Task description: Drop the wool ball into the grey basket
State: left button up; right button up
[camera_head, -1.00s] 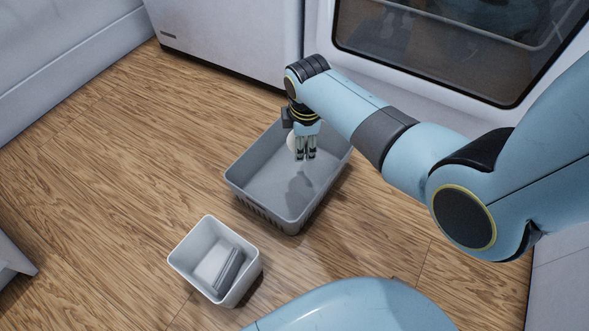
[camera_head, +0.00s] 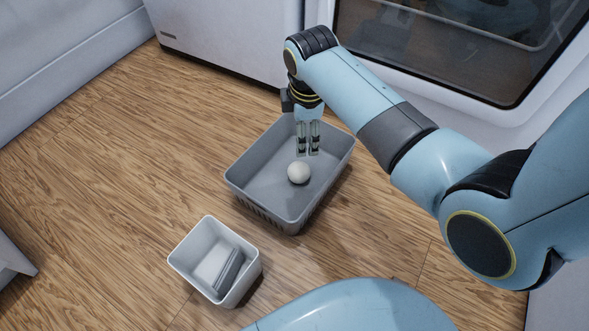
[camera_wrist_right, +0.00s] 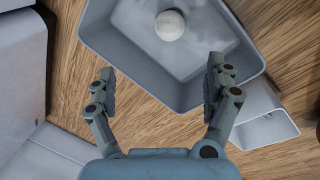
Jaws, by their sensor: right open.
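The white wool ball (camera_head: 299,173) rests inside the grey basket (camera_head: 245,192), near the middle of its floor. In the right wrist view the ball (camera_wrist_right: 170,25) lies in the basket (camera_wrist_right: 110,40), apart from the fingers. My right gripper (camera_head: 308,152) points down over the far part of the basket, behind the ball in the head view. In the right wrist view its fingers (camera_wrist_right: 160,95) are spread wide with nothing between them. My left gripper is not in view.
A smaller white bin (camera_head: 185,262) with grey flat items inside stands in front and to the left of the basket. White appliances (camera_head: 225,35) stand behind. The wooden floor (camera_head: 110,170) to the left is clear.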

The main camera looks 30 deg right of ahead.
notch_tip(320, 180, up, 6)
jog(key=s, duration=0.1)
jog(key=shift+a, duration=0.25)
jog(key=shift+s, duration=0.1)
